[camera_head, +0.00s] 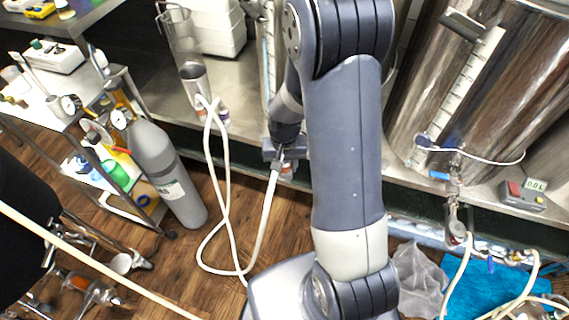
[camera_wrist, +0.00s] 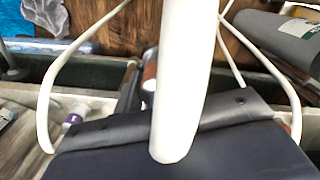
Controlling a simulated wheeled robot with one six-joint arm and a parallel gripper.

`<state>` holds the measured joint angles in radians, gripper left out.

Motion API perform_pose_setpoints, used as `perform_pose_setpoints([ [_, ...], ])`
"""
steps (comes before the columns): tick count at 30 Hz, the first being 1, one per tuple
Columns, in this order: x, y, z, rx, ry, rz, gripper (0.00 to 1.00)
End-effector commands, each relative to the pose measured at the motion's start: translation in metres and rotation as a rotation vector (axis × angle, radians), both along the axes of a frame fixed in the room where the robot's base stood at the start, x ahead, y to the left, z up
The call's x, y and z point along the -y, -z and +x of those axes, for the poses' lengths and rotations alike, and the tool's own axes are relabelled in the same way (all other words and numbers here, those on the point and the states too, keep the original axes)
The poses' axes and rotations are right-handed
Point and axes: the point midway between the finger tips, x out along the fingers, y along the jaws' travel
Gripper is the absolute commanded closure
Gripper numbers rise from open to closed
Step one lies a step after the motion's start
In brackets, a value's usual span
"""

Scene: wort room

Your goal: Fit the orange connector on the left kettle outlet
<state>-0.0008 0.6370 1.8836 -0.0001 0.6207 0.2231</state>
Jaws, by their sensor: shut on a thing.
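My gripper (camera_head: 286,152) is low in front of the steel bench, shut on the end fitting of a white hose (camera_head: 264,218). A small orange-red part (camera_head: 287,172) shows just below the jaws; most of the connector is hidden. In the wrist view the white hose (camera_wrist: 183,75) crosses in front of the dark gripper body, with a brownish-orange bit beside it (camera_wrist: 150,70). A sight gauge (camera_head: 269,45) shows left of my arm; the kettle there is mostly hidden, and I cannot make out its outlet.
A large steel kettle (camera_head: 480,85) with a valve (camera_head: 456,190) stands at right, near a red-and-grey meter (camera_head: 523,195). A grey gas cylinder (camera_head: 165,170) stands at left. Hoses hang at right (camera_head: 458,275). A blue cloth (camera_head: 485,288) lies on the wooden floor.

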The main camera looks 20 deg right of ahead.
Motion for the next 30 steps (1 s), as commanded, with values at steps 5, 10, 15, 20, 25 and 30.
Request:
perform_pose_setpoints([
  [5, 0.000, 0.002, 0.000, 0.000, 0.000, 0.000, 0.59],
  [10, 0.000, 0.002, 0.000, 0.000, 0.000, 0.000, 0.45],
  [15, 0.000, 0.002, 0.000, 0.000, 0.000, 0.000, 0.37],
  [20, 0.000, 0.002, 0.000, 0.000, 0.000, 0.000, 0.37],
  [25, 0.000, -0.013, 0.001, 0.003, 0.000, 0.000, 0.37],
  [30, 0.000, -0.046, 0.001, 0.006, 0.000, 0.000, 0.37],
])
